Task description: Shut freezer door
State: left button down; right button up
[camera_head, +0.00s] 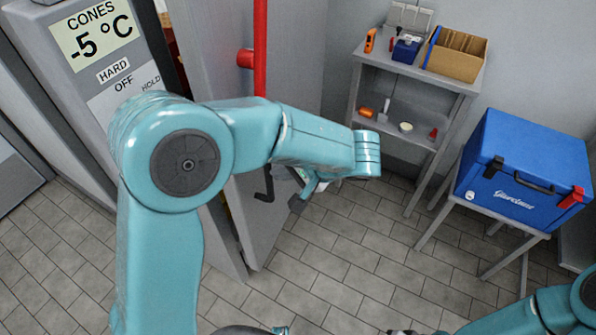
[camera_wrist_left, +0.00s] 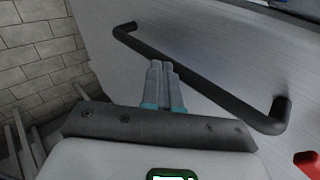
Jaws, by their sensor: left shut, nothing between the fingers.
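The freezer door (camera_head: 285,215) is the grey panel behind my left arm in the head view, and it stands open. A dark gap with bits of colour shows between it and the freezer body (camera_head: 85,95). A black bar handle (camera_head: 266,186) is on the door's outer face. The handle (camera_wrist_left: 200,78) also runs diagonally across the door in the left wrist view. My left gripper (camera_head: 297,203) is partly hidden by its forearm in the head view. In the left wrist view its fingers (camera_wrist_left: 163,66) are shut and empty, beside the handle; contact cannot be told.
A red vertical bar (camera_head: 260,50) is on the upper part of the door. A grey shelf (camera_head: 410,72) with a cardboard box (camera_head: 455,55) and small items stands at the back. A blue cooler (camera_head: 525,170) sits on a stand at the right. The tiled floor between is clear.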

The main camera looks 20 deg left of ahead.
pick_arm(q)
jog(key=shift+w+a, duration=0.2)
jog(key=shift+s, duration=0.1)
